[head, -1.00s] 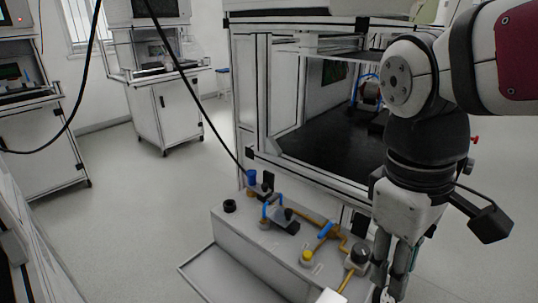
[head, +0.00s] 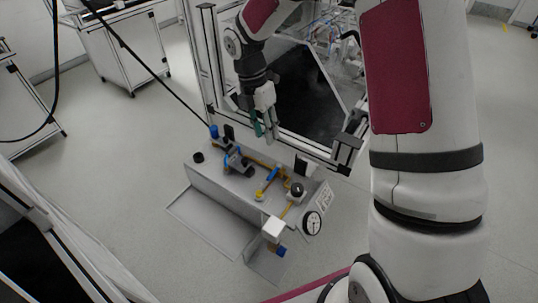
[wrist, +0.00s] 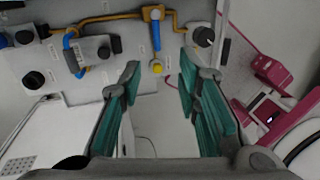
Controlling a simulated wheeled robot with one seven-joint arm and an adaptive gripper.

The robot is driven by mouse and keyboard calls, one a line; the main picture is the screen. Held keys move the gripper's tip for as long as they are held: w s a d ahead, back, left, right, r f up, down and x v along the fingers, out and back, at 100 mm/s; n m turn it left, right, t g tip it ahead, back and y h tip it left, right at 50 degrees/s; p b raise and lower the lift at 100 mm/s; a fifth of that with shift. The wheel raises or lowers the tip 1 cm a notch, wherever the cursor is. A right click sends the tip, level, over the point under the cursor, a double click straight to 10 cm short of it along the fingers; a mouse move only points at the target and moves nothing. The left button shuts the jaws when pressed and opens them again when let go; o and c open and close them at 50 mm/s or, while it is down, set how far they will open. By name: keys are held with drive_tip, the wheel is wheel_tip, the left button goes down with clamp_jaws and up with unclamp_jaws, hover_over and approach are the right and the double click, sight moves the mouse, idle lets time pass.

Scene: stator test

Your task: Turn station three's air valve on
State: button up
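A grey pneumatic panel (head: 222,184) stands low on the front of the station. A small blue valve handle (head: 272,174) sits on its yellow pipe; it also shows in the wrist view (wrist: 156,33), in line with the vertical piece of pipe. I cannot tell whether this is the air valve of station three. My gripper (head: 265,132) is above the back of the panel, pointing down and apart from the handle. In the wrist view my gripper (wrist: 159,72) has its green-padded fingers wide apart with nothing between them.
A black knob (head: 297,189) and a round gauge (head: 312,222) are at the panel's right. A blue-and-black fitting (head: 240,163) is at its left. The station's frame stands close behind my gripper. Open floor lies to the left.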

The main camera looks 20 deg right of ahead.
approach(273, 173)
drive_tip(key=shift+n, duration=0.3)
drive_tip(key=f, duration=0.5)
drive_tip(key=s+f, duration=0.1)
drive_tip(key=f, duration=0.1)
drive_tip(key=shift+d+f+p, duration=0.3)
drive_tip(key=shift+d+f, duration=0.05)
drive_tip(key=shift+f, duration=0.05)
clamp_jaws()
